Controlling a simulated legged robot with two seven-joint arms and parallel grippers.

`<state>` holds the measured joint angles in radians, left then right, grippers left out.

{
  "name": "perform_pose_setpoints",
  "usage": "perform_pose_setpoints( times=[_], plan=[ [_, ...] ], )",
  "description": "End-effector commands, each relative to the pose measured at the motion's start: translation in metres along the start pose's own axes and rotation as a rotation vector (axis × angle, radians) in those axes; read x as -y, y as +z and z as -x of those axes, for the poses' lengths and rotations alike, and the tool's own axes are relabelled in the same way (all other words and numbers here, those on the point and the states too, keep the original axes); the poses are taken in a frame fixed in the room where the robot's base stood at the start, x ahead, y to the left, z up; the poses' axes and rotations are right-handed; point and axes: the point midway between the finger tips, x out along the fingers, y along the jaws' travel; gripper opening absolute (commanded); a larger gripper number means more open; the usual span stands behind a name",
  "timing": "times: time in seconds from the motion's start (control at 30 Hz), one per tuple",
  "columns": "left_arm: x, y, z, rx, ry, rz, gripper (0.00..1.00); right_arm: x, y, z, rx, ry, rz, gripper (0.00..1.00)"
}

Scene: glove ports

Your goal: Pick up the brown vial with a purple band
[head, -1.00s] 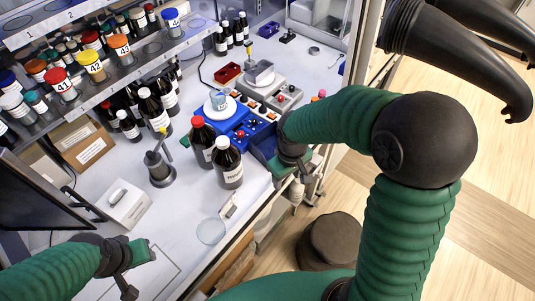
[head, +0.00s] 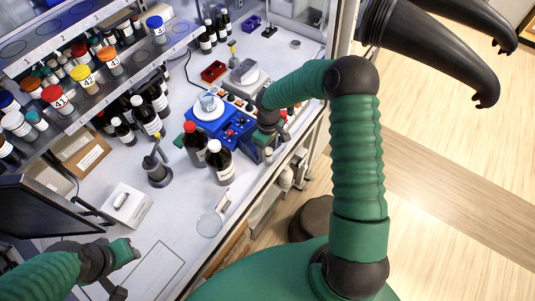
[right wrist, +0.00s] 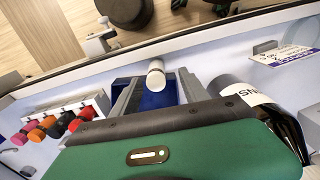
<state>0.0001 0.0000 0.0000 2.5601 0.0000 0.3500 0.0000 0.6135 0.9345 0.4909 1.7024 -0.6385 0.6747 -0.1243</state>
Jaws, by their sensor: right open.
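I cannot make out a brown vial with a purple band in either view. A small white-capped cylinder (right wrist: 156,75) stands just beyond my right gripper in the right wrist view; no purple band shows on it. My right gripper (head: 268,132) is at the right edge of the blue rack (head: 215,117), partly hidden by its own wrist in the head view. It is open, with nothing visibly held. My left gripper (head: 126,268) is low at the left over the bench, far from the rack; its jaws are unclear.
A red-capped brown bottle (head: 195,145) and a white-capped one (head: 219,163) stand close left of my right gripper. A shelf (head: 92,97) of jars overhangs the back left. A black clamp stand (head: 158,172) and white box (head: 126,206) are nearby. The front bench is mostly clear.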

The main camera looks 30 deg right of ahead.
Motion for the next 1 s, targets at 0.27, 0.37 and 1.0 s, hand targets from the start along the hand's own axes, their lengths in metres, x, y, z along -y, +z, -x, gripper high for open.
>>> perform_pose_setpoints(
  times=[0.27,0.37,1.0],
  plan=[
    [0.000,-0.006,0.025,0.000,0.000,0.000,0.36,-0.005,-0.001,-0.029,0.001,-0.004,-0.001,0.53],
    [0.000,-0.007,0.030,0.000,0.000,0.000,0.36,-0.006,-0.001,-0.048,0.002,-0.003,-0.002,0.53],
    [0.000,-0.007,0.030,0.000,0.000,0.000,0.36,-0.007,-0.002,-0.059,0.000,0.001,-0.001,0.08]
  ],
)
